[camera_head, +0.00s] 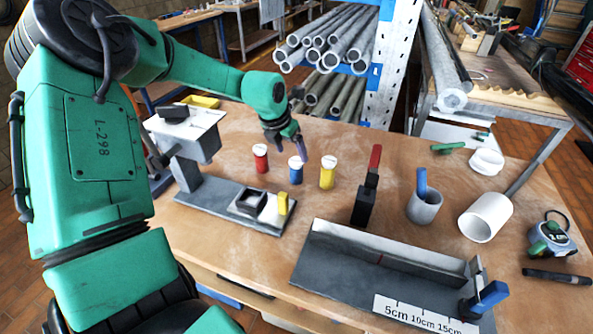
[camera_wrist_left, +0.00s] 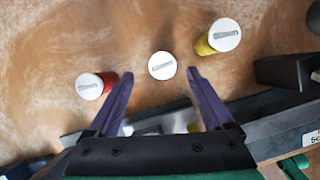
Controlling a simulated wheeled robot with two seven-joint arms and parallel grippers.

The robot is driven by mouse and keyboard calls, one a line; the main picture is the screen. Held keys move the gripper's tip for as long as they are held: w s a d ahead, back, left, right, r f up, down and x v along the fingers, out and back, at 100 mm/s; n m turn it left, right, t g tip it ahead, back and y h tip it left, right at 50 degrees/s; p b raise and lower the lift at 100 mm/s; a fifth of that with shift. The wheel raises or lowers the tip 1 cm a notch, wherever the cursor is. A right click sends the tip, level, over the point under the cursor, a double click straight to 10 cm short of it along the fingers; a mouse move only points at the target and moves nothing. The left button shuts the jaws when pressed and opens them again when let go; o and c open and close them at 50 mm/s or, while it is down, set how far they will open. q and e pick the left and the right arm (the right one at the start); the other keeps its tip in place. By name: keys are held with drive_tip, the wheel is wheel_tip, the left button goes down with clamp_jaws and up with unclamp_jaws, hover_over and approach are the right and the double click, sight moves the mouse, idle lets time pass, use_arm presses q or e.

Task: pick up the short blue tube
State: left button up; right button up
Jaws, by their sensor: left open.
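The short blue tube (camera_head: 296,174) stands upright on the wooden table, its white lid on top, between a red tube (camera_head: 261,166) and a yellow tube (camera_head: 327,178). My left gripper (camera_head: 290,146) is open and empty, pointing down just above and around the blue tube's position. In the left wrist view, the blue tube's round white lid (camera_wrist_left: 162,66) shows midway between the purple fingertips (camera_wrist_left: 160,76), slightly beyond them; its blue side is hidden there. I cannot tell whether the fingers touch it. My right gripper is not in view.
The red tube (camera_wrist_left: 95,84) and yellow tube (camera_wrist_left: 220,38) flank the fingers closely. A grey stand (camera_head: 225,205) is in front, with a black clamp (camera_head: 362,208) and grey cup (camera_head: 424,207) to the right. A long metal channel (camera_head: 385,262) lies at the front.

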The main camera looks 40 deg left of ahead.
sight(295, 161)
use_arm(q)
drive_tip(key=x, duration=0.1)
drive_tip(key=p+x, duration=0.1)
drive_tip(key=x, duration=0.2)
drive_tip(key=shift+s+d+f+p, duration=0.15)
drive_tip(key=shift+f+p, duration=0.15)
drive_tip(key=shift+f, duration=0.15)
drive_tip(key=shift+w+f, duration=0.3)
drive_tip(key=shift+f, duration=0.15)
drive_tip(key=shift+r, duration=0.1)
clamp_jaws()
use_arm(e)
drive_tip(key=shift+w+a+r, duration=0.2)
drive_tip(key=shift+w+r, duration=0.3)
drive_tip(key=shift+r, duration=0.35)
